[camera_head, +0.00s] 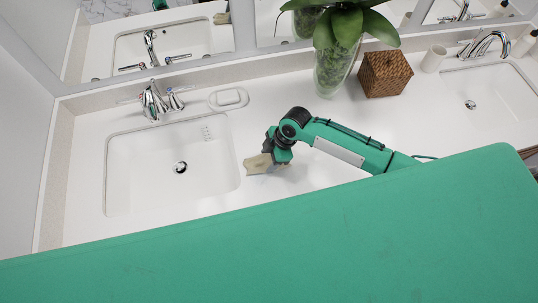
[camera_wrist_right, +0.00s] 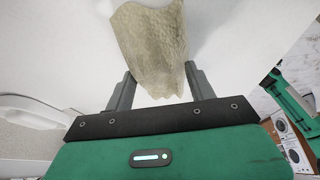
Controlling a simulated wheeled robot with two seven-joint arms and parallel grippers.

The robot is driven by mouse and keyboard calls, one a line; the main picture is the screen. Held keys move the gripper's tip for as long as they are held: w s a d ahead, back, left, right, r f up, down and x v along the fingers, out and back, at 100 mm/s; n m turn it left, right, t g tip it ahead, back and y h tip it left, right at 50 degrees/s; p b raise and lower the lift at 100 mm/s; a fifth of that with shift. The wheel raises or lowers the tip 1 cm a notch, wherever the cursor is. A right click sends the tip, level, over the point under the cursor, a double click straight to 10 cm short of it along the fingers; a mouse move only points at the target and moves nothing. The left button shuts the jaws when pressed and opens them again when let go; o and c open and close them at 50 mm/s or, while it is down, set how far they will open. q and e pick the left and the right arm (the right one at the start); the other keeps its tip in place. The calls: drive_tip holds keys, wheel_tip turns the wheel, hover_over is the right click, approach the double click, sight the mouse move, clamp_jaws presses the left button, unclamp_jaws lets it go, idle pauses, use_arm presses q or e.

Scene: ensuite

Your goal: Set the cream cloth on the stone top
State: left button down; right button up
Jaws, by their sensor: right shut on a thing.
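The cream cloth (camera_head: 257,164) shows in the head view at the tip of my right gripper (camera_head: 272,158), just right of the left sink. In the right wrist view the crumpled cloth (camera_wrist_right: 152,48) sits between the two fingers of my right gripper (camera_wrist_right: 160,85), which is shut on it. The white stone top (camera_head: 225,232) runs along the wall around both sinks. The cloth is over or on its surface; I cannot tell whether it touches. My left gripper is not in view.
The left sink (camera_head: 150,190) lies just left of the cloth. A soap dish (camera_head: 229,98), a glass vase with a green plant (camera_head: 333,72) and a woven brown box (camera_head: 385,75) stand at the back. The right sink (camera_head: 490,97) is farther right. Clear top lies between.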

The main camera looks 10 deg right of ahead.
drive_tip(key=shift+f, duration=0.2)
drive_tip(key=o, duration=0.9)
drive_tip(key=shift+r, duration=0.15)
drive_tip(key=shift+r, duration=0.15)
drive_tip(key=shift+w+d+r, duration=0.1)
drive_tip(key=shift+d+r, duration=0.1)
drive_tip(key=shift+r, duration=0.15)
drive_tip(key=b+v, duration=0.3)
drive_tip(key=v, duration=0.8)
